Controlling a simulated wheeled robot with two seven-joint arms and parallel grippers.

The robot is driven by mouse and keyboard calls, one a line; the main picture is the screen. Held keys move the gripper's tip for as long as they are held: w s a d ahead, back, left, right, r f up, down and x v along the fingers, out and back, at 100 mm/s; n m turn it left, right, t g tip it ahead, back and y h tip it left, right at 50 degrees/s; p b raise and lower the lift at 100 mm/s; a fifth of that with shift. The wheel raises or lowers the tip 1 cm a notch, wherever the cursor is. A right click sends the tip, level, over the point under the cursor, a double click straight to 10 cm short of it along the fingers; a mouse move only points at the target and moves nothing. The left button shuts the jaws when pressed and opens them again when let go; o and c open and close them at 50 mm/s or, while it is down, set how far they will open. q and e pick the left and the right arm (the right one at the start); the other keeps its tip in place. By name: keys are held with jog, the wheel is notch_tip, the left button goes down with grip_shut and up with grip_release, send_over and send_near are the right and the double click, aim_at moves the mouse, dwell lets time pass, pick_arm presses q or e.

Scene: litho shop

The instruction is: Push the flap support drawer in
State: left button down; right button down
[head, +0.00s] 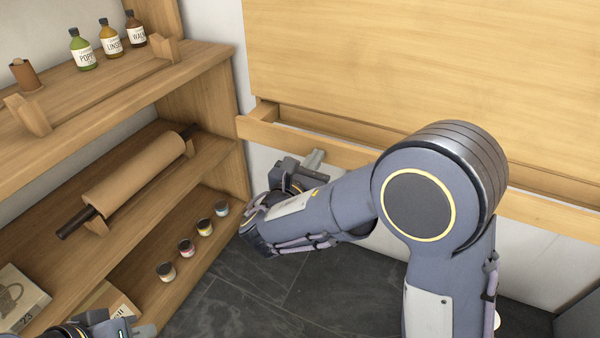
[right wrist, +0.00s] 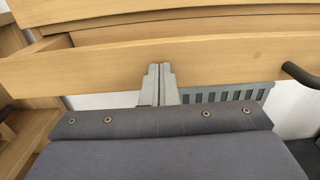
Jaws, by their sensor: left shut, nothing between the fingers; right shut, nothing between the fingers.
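The flap support drawer shows a long pale wooden front (head: 262,131), which stands out from under the large wooden flap (head: 420,65). A gap shows behind the front. My right arm hides much of its middle. My right gripper (head: 316,157) is shut and empty, its fingertips at the drawer front, left of its middle. In the right wrist view the closed fingers (right wrist: 159,70) overlap the face of the drawer front (right wrist: 95,72); I cannot tell if they touch. My left gripper (head: 140,328) is shut, partly cut off at the bottom left.
A dark handle (right wrist: 302,74) is on the front at the right of the wrist view. A wooden shelf unit (head: 215,165) at left holds bottles (head: 82,48), a brown roller (head: 140,175) and several small jars (head: 186,247). Dark floor (head: 250,290) is open below.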

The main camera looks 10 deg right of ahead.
jog(key=x, duration=0.8)
jog(key=shift+p, duration=0.35)
jog(key=shift+w+d, duration=0.15)
jog(key=shift+d+r, duration=0.1)
jog(key=shift+r, duration=0.05)
jog(key=shift+w, duration=0.1)
